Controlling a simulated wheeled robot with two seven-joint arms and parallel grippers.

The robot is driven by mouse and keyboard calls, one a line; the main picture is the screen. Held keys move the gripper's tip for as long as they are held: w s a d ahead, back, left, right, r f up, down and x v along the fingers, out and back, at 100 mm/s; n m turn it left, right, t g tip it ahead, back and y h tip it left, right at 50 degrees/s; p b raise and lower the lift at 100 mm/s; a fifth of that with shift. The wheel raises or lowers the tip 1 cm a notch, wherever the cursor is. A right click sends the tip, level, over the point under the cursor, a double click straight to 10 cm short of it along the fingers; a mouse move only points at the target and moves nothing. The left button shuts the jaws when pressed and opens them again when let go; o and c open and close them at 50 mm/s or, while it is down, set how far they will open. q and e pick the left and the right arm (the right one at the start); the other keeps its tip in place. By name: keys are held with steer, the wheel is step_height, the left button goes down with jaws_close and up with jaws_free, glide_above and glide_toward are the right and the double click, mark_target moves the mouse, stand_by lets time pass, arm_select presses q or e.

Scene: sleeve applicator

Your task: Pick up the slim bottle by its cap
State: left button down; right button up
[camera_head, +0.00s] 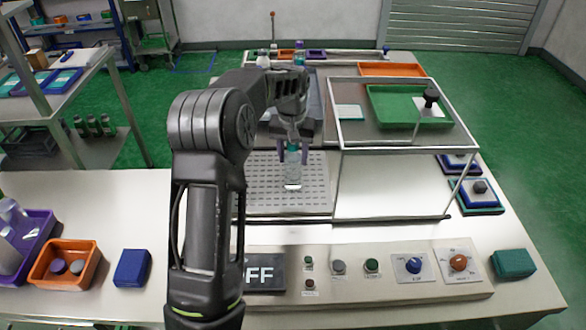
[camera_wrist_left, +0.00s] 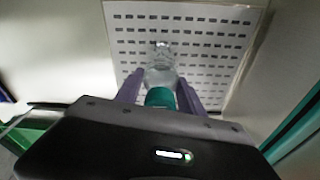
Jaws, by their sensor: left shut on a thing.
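The slim bottle (camera_head: 293,172) is clear with a teal cap, and it looks about upright over the perforated plate (camera_head: 260,190). My left gripper (camera_head: 293,152) comes down from above, with its purple fingers on either side of the cap, shut on it. In the left wrist view the clear body (camera_wrist_left: 160,74) and the teal cap (camera_wrist_left: 160,97) show between the fingers (camera_wrist_left: 160,92). I cannot tell whether the base of the bottle touches the plate. My right gripper is not in view.
A control panel (camera_head: 350,292) with knobs runs along the front. An orange bin (camera_head: 50,278) and a blue box (camera_head: 132,267) are at left. Another bottle (camera_head: 299,58) stands at the back.

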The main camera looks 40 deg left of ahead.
arm_select(q)
steer(key=shift+r, duration=0.1)
step_height(320, 180, up, 10)
steer(key=shift+f+b, duration=0.1)
steer(key=shift+b, duration=0.4)
stand_by(0.7)
